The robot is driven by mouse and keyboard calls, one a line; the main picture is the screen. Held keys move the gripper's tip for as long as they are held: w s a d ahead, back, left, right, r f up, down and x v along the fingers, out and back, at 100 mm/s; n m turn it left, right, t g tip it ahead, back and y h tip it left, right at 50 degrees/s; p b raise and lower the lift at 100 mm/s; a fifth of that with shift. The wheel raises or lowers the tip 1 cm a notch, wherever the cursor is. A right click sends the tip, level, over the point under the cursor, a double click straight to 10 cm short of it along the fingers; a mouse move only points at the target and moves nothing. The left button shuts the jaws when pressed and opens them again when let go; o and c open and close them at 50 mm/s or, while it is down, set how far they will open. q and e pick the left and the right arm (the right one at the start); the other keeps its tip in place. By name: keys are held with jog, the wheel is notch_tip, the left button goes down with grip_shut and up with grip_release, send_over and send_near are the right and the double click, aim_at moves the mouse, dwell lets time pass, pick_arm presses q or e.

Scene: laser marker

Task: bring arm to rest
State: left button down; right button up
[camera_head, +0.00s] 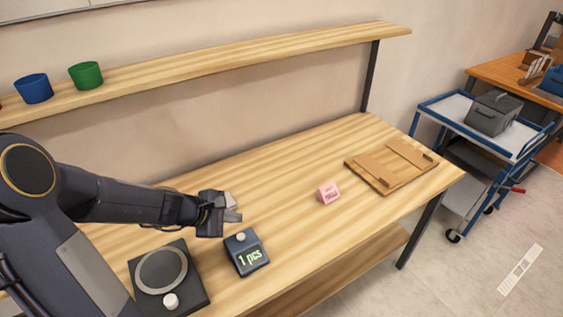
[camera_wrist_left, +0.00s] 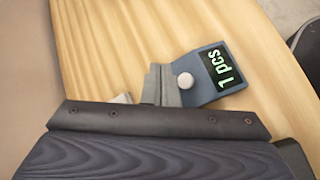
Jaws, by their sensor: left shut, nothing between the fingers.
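My left arm comes in from the left in the head view. Its gripper (camera_head: 232,208) is above the wooden workbench (camera_head: 300,150), just behind a small dark blue counter box (camera_head: 247,253) whose display reads "1 pcs". The gripper is shut and empty. In the left wrist view the fingers (camera_wrist_left: 158,84) show beside the counter box (camera_wrist_left: 210,75) and its round light button. I cannot tell how high the fingers are above the bench. My right gripper is not in view.
A black device with a round plate (camera_head: 190,283) sits left of the counter box. A pink block (camera_head: 328,192) and a wooden board (camera_head: 381,181) lie to the right. Blue (camera_head: 34,89) and green (camera_head: 86,75) cups stand on the shelf (camera_head: 220,62). A cart (camera_head: 448,110) stands beyond the bench.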

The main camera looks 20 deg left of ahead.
pick_arm(q)
jog(key=s+d+r+m+g, duration=0.1)
jog(key=s+d+r+m, duration=0.55)
jog(key=r+m, duration=0.2)
jog(key=s+d+r+m+g+y, duration=0.1)
jog(key=s+r+m, duration=0.1)
jog(key=s+m, duration=0.7)
jog(key=s, duration=0.5)
jog(key=shift+s+d+r+m, duration=0.2)
jog(key=shift+s+d+m, duration=0.1)
jog(key=shift+s+m, duration=0.05)
